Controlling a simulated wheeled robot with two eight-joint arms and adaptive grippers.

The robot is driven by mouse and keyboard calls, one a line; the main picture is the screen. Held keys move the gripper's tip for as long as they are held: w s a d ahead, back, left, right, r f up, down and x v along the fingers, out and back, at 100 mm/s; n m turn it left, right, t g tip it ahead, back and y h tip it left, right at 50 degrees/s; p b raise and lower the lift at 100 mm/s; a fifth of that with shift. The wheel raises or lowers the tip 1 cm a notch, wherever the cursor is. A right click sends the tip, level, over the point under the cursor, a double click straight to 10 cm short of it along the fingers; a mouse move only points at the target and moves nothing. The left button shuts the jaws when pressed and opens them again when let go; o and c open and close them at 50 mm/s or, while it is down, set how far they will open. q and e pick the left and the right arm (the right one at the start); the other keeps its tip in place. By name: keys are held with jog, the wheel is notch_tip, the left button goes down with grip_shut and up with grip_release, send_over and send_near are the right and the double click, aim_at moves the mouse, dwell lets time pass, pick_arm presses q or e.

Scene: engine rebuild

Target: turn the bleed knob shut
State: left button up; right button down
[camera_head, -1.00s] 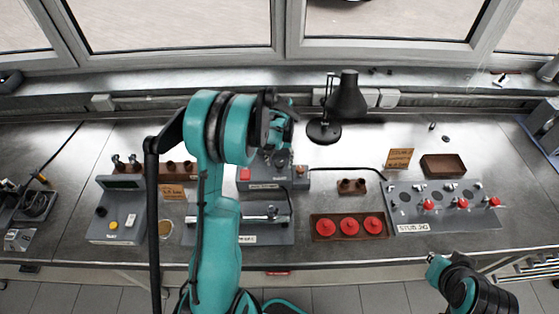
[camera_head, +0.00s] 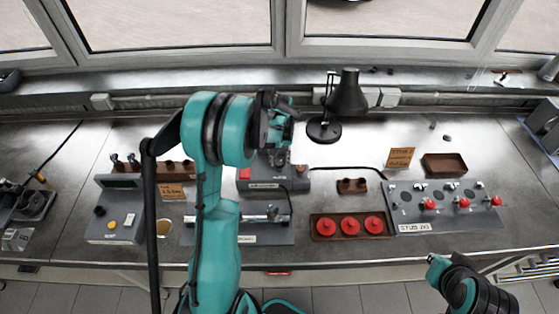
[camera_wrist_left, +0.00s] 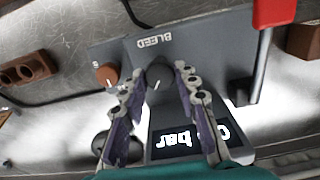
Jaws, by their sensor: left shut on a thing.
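The bleed knob (camera_wrist_left: 157,74) is dark and round with a light pointer line. It sits on a grey panel (camera_wrist_left: 215,60) beside the upside-down word BLEED. My left gripper (camera_wrist_left: 160,80) has a finger on each side of the knob and is shut on it. In the head view the grey unit (camera_head: 268,186) is at the bench's middle, partly behind my left arm, and the knob cannot be made out there. A lit display (camera_wrist_left: 178,138) reading "bar" is partly covered by my fingers.
A copper-coloured knob (camera_wrist_left: 107,75) is close beside the left finger in the wrist view. A red handle (camera_wrist_left: 272,12) rises at the upper right there. A black lamp (camera_head: 347,98) stands behind the unit, and a tray of red caps (camera_head: 349,226) lies to its right.

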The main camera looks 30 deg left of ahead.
aim_at(280, 162)
pick_arm(q)
jog(key=n+b, duration=0.1)
jog(key=n, duration=0.2)
jog(key=shift+f, duration=0.1)
jog(key=shift+n+b, duration=0.85)
jog(key=shift+n, duration=1.15)
jog(key=o, duration=1.2)
jog(key=shift+c, duration=0.2)
notch_tip(280, 162, up, 12)
